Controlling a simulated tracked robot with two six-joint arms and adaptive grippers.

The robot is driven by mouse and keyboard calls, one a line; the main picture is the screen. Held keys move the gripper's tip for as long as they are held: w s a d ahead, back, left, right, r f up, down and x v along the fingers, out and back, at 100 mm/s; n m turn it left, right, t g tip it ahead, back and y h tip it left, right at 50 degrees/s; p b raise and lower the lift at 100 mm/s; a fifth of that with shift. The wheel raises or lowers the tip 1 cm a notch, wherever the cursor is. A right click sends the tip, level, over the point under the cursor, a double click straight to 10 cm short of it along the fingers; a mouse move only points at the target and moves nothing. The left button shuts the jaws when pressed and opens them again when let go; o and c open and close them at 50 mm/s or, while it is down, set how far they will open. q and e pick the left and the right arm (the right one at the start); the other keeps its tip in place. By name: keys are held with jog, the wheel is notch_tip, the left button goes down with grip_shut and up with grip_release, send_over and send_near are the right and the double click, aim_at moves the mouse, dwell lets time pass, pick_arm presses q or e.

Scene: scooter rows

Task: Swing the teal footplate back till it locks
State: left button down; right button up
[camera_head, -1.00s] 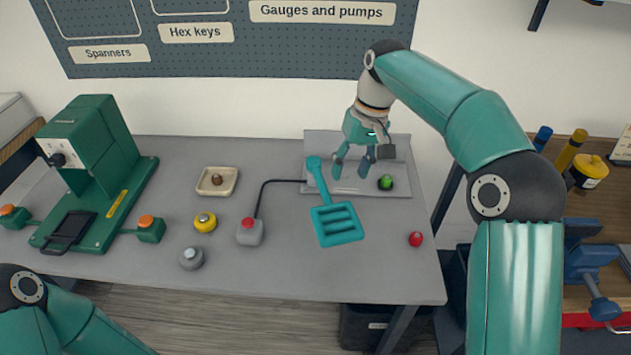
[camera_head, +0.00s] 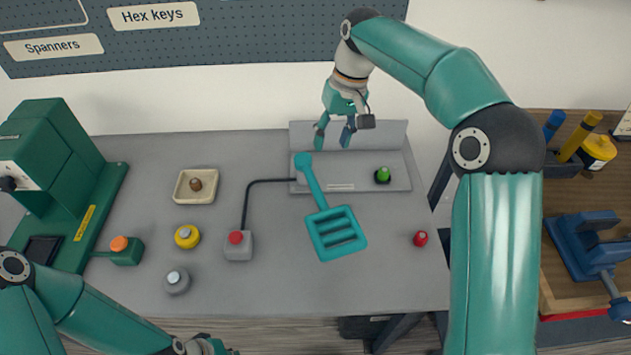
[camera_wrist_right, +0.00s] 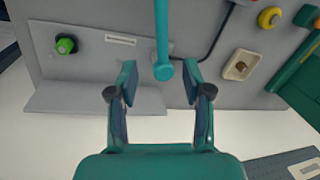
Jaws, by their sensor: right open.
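The teal footplate (camera_head: 337,233) is a slotted paddle on a straight arm, pointing toward the front of the grey bench. Its arm runs back to a round end (camera_head: 302,160) at the left of a grey base plate (camera_head: 345,173). My right gripper (camera_head: 333,139) is open and empty by the upright back of that plate, just behind and right of the round end. In the right wrist view the round end (camera_wrist_right: 163,71) appears between the open fingers (camera_wrist_right: 160,82); I see no contact. The paddle is outside that view. Only the top of my left gripper (camera_head: 210,346) shows; its fingers are hidden.
A green knob (camera_head: 382,175) stands on the plate's right side. A red-button box (camera_head: 238,246) is cabled to the plate. A red knob (camera_head: 420,239), a yellow knob (camera_head: 187,236), a grey knob (camera_head: 177,281) and a small tray (camera_head: 196,186) sit around. A green machine (camera_head: 60,190) stands left.

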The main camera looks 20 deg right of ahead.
aim_at(317, 186)
jog(key=a+f, duration=0.1)
jog(key=f, duration=0.3)
jog(key=a+f, duration=0.1)
jog(key=f, duration=0.4)
jog(key=a+f, duration=0.1)
jog(key=f, duration=0.4)
jog(key=shift+w+f+p, duration=0.1)
jog(key=shift+f+p, duration=0.15)
jog(key=shift+p, duration=0.15)
grip_shut()
